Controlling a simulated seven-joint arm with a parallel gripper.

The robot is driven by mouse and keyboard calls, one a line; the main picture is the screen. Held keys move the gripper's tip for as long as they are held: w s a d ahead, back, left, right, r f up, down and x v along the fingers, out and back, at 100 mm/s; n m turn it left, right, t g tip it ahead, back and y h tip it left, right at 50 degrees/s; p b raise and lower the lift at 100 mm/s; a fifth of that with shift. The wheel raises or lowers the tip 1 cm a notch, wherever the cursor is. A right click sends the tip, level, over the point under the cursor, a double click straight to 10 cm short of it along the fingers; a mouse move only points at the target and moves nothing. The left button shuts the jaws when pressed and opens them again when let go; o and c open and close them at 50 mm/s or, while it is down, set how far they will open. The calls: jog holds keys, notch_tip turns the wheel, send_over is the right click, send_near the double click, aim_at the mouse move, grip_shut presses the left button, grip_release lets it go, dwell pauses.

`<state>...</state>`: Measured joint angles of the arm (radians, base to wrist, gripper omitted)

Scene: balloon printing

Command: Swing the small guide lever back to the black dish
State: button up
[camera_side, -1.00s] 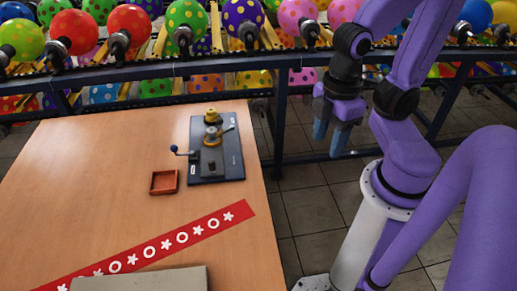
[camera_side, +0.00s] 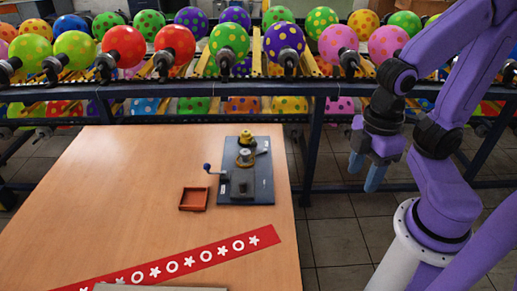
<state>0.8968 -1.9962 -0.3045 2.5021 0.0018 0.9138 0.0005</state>
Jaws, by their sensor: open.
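A dark base plate (camera_side: 262,187) lies on the table's right part and carries a small device. A yellow knob (camera_side: 246,137) stands at its back, with a round metal and brass-coloured part (camera_side: 244,157) in front. A short grey lever (camera_side: 262,151) points right from there. A thin arm with a blue knob (camera_side: 207,167) sticks out left past the plate. Which one is the guide lever, I cannot tell for sure. No black dish is clearly recognisable; a small dark block (camera_side: 243,188) sits on the plate. My gripper (camera_side: 367,172) is open and empty, right of the table, apart from the device.
A small red-brown tray (camera_side: 194,207) sits left of the plate. A red strip with white stars and rings (camera_side: 190,261) lies across the table's front. A dark rail rack (camera_side: 180,87) with several dotted balloons stands behind. The table's left side is clear.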

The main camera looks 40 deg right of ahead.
jog(key=shift+c, duration=0.3)
jog(key=c, duration=0.6)
jog(key=shift+w+a+f, duration=0.15)
jog(key=shift+w, duration=0.2)
grip_shut()
jog(key=w+d+f+m+t, duration=0.1)
jog(key=w+f+m, duration=0.25)
jog(key=w, duration=0.35)
jog(key=w+d+f+m+t+y, duration=0.1)
jog(key=w+f+m+t, duration=0.1)
jog(key=w+m, duration=0.35)
jog(key=w+d+f+m+t, duration=0.1)
jog(key=w+f+m, duration=0.15)
jog(key=w, duration=0.65)
jog(key=w+d+f+m+t, duration=0.2)
jog(key=w+d+f+m, duration=0.2)
jog(key=d, duration=0.4)
jog(key=w+d+f+m+t+h, duration=0.1)
jog(key=w+d+f+m, duration=0.3)
jog(key=w+d+m, duration=0.1)
jog(key=w+d, duration=0.1)
jog(key=d, duration=0.1)
jog(key=shift+d+f+t, duration=0.35)
jog(key=shift+t, duration=0.05)
